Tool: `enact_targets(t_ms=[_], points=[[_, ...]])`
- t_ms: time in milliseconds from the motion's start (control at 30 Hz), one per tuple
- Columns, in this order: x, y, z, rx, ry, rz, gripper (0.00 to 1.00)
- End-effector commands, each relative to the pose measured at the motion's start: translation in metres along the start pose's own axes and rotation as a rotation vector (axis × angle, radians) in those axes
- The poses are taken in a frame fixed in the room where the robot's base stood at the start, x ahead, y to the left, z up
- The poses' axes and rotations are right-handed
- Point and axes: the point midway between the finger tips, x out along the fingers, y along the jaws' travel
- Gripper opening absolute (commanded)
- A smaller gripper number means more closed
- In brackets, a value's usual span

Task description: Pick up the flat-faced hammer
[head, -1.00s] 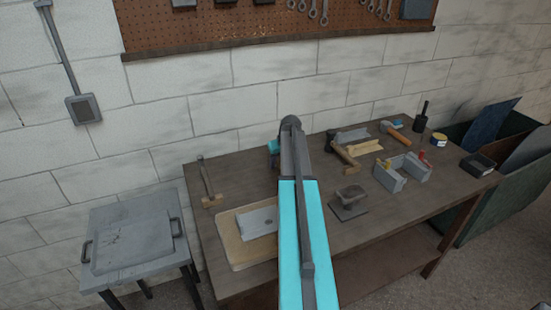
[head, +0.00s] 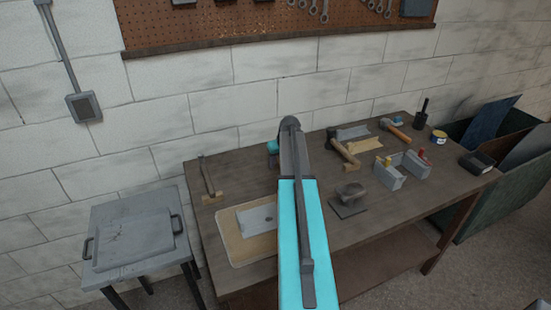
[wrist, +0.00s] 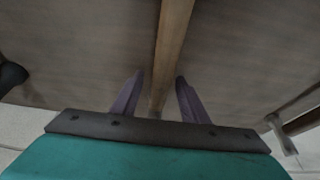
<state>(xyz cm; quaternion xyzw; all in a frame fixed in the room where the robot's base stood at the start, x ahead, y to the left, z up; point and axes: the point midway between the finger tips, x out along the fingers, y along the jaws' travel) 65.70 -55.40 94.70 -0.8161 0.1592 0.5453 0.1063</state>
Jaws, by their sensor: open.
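In the wrist view, a long wooden handle (wrist: 174,45) runs from the top edge down between the two purple fingers of my gripper (wrist: 160,76). The fingers stand apart on either side of it, with a gap at each. The handle's head is out of that view. In the head view, my arm covers the gripper and the bench spot below it. A hammer (head: 346,152) with a dark head and wooden handle lies right of my arm. Another hammer (head: 399,132) with an orange handle lies further right. I cannot tell which has the flat face.
The bench (head: 245,176) also holds a board with a grey plate (head: 258,219), a small anvil-like block (head: 349,198), a grey tool caddy (head: 389,178) and a dark box (head: 476,162). A grey side table (head: 135,265) stands left. A dark object (wrist: 10,76) is at the wrist view's left edge.

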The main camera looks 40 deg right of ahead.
Motion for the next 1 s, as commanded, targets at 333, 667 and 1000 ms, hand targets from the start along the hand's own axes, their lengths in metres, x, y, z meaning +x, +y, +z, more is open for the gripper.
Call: enact_targets(t_ms=[333, 667, 1000], points=[[0.0031, 0.0003, 0.0014, 0.0, 0.0, 0.0, 0.41], [0.0043, 0.0005, 0.002, 0.001, 0.0, 0.0, 0.41], [0.0042, 0.0007, 0.0019, 0.001, 0.0, 0.0, 0.15]])
